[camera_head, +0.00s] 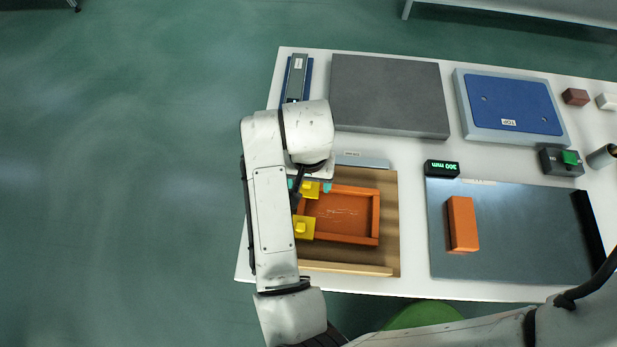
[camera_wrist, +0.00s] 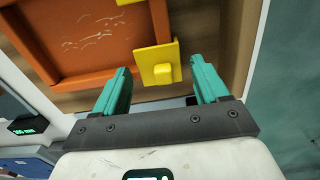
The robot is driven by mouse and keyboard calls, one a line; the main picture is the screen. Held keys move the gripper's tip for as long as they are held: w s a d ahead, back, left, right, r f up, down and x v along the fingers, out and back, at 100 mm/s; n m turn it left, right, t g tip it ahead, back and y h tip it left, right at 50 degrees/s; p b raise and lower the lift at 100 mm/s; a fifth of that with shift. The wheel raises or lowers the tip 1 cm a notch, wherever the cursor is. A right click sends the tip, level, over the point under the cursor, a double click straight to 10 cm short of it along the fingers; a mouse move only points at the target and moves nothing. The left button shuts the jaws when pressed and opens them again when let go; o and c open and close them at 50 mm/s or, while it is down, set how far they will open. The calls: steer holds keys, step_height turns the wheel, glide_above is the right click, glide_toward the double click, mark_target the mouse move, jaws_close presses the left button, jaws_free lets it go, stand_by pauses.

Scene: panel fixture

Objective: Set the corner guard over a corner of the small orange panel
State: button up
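The small orange panel (camera_head: 342,213) lies in a shallow wooden tray (camera_head: 388,222), and its raised orange rim shows. A yellow corner guard with a square knob (camera_head: 302,228) is at the panel's near left corner. Another yellow piece (camera_head: 310,188) is at its far left corner. In the wrist view a yellow knobbed plate (camera_wrist: 157,66) lies at a corner of the orange panel (camera_wrist: 85,40), with a yellow strip above it. My gripper (camera_wrist: 160,78) is open, its teal fingers apart on either side of the knob, with visible gaps. My arm hides the tray's left side.
A dark steel plate (camera_head: 520,220) bears an orange block (camera_head: 462,224) to the right. A grey slab (camera_head: 388,95) and a blue-topped block (camera_head: 510,104) stand at the back. A small display box (camera_head: 441,168) is right of the tray. The white table (camera_head: 412,150) has narrow free strips between items.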

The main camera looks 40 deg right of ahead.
steer(key=shift+o, duration=0.6)
step_height(320, 180, up, 11)
steer(key=shift+f, duration=0.1)
stand_by(0.3)
